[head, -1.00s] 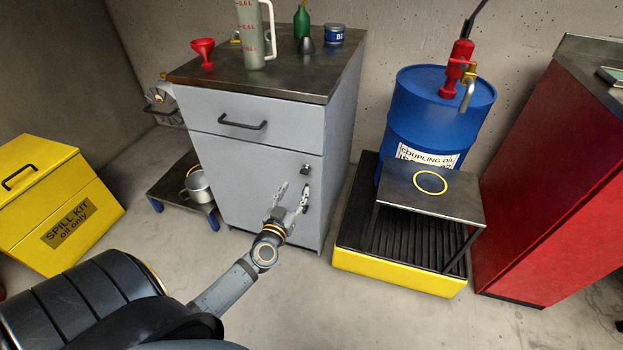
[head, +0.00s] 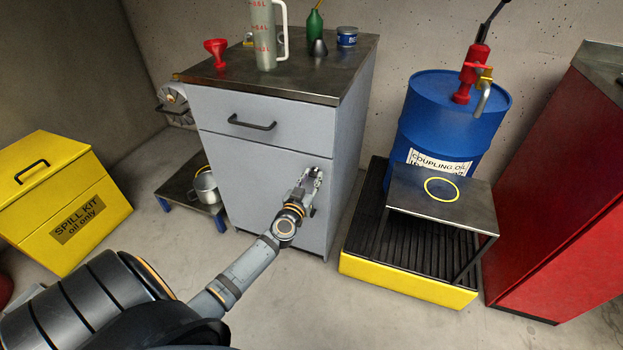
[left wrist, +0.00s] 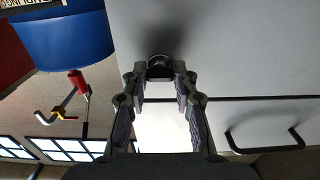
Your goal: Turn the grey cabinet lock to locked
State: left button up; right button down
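The grey cabinet (head: 245,170) stands in front of me, with a drawer above and a door below. My left gripper (head: 315,172) is at the upper right of the door, and its fingers hide the lock in the head view. In the left wrist view the dark round lock (left wrist: 159,62) shows between the tips of the left gripper (left wrist: 160,72). The fingers are apart, one on each side of the lock. I cannot tell whether they touch it, nor which way the lock is turned. My right gripper is not in view.
The drawer handle (head: 252,122) sticks out above the door. A jug (head: 264,40), a red funnel (head: 216,50) and other items stand on the cabinet top. A blue drum (head: 445,125) and a small table (head: 420,205) are to the right. A yellow spill kit box (head: 60,215) is at left.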

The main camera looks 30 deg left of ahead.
pick_arm(q)
grip_shut()
